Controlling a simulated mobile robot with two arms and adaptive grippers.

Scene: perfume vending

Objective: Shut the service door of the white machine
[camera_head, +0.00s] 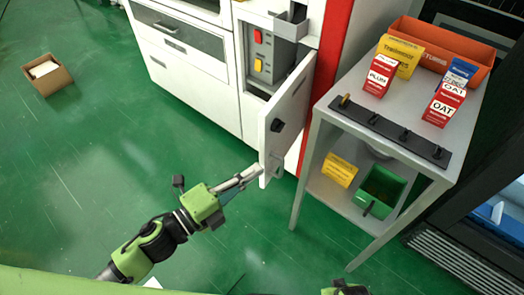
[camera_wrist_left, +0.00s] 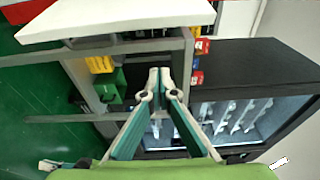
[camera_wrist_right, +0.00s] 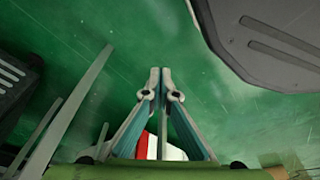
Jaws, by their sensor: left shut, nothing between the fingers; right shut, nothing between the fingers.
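The white machine (camera_head: 190,72) stands at the top of the head view. Its service door (camera_head: 291,112) is swung open, with a dark latch on its face. Behind it the opening shows a grey box (camera_head: 262,56) with a red and a yellow switch. My left gripper (camera_head: 256,172) is shut and empty at the door's lower free edge; I cannot tell whether it touches. In the left wrist view its fingertips (camera_wrist_left: 160,76) are together below a white panel (camera_wrist_left: 120,18), likely the door. My right gripper (camera_wrist_right: 160,76) is shut and empty over the green floor.
A grey table (camera_head: 416,100) with red, yellow and blue boxes, an orange bin (camera_head: 437,49) and a dark hook rail (camera_head: 390,130) stands close to the door's right. A green bin (camera_head: 382,188) sits on its lower shelf. An open carton (camera_head: 47,74) lies far left.

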